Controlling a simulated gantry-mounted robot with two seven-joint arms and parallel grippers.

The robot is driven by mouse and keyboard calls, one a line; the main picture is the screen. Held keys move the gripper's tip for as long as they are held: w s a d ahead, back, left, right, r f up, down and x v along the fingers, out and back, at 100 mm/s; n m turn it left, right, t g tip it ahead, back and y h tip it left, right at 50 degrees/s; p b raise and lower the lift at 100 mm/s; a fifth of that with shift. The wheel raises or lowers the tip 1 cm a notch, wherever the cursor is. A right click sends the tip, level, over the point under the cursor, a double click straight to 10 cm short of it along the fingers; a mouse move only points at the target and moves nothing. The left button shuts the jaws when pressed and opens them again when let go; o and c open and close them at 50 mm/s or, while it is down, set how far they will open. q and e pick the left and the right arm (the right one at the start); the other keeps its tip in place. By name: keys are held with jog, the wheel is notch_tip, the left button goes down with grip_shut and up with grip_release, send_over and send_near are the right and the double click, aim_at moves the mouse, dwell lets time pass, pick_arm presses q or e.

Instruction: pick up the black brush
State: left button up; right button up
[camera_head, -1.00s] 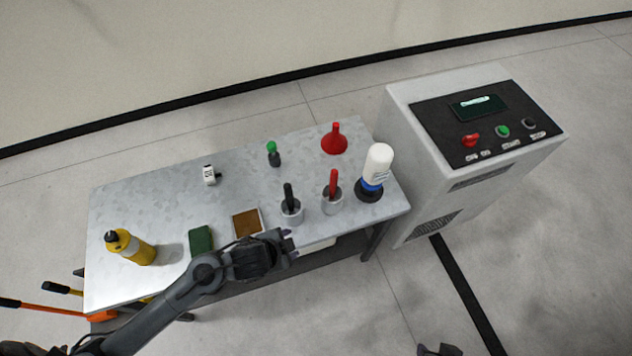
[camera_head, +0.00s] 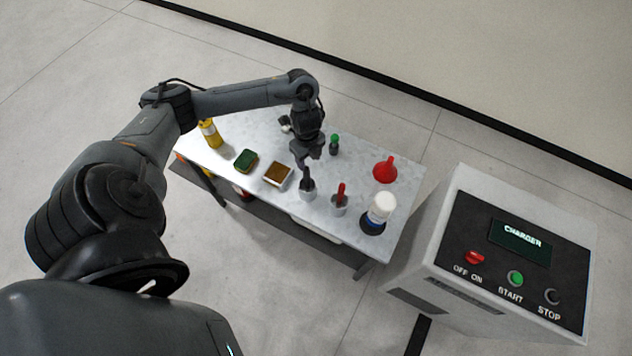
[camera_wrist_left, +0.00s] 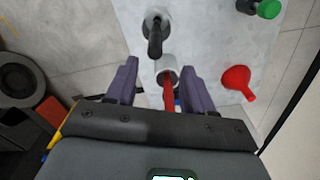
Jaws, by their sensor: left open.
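The black brush (camera_head: 306,178) stands handle up in a grey metal cup (camera_head: 308,194) near the table's front edge. My left gripper (camera_head: 306,157) points down just above the brush handle, open and empty. In the left wrist view the black brush (camera_wrist_left: 155,40) and its cup lie beyond the open fingers (camera_wrist_left: 160,82), near the top of the picture. A red brush (camera_wrist_left: 168,96) in a second cup shows between the fingers there; in the head view the red brush (camera_head: 341,191) is right of the black one. My right gripper is out of view.
On the table (camera_head: 390,245) are a white bottle (camera_head: 381,208) in a dark base, red funnel (camera_head: 385,169), green-topped item (camera_head: 334,144), brown-topped tray (camera_head: 278,174), green pad (camera_head: 246,160) and yellow bottle (camera_head: 209,133). A charger cabinet (camera_head: 500,260) stands at right.

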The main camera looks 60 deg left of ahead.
aim_at(307, 166)
pick_arm(q)
jog(key=f, duration=0.1)
jog(key=f+b, duration=0.1)
jog(key=f, duration=0.1)
jog(key=f+b, duration=0.1)
jog(key=shift+s+a+f, duration=0.15)
jog(key=shift+s+f, duration=0.1)
jog(key=shift+f, duration=0.1)
jog(key=shift+s+f, duration=0.2)
jog(key=shift+f, duration=2.6)
grip_shut()
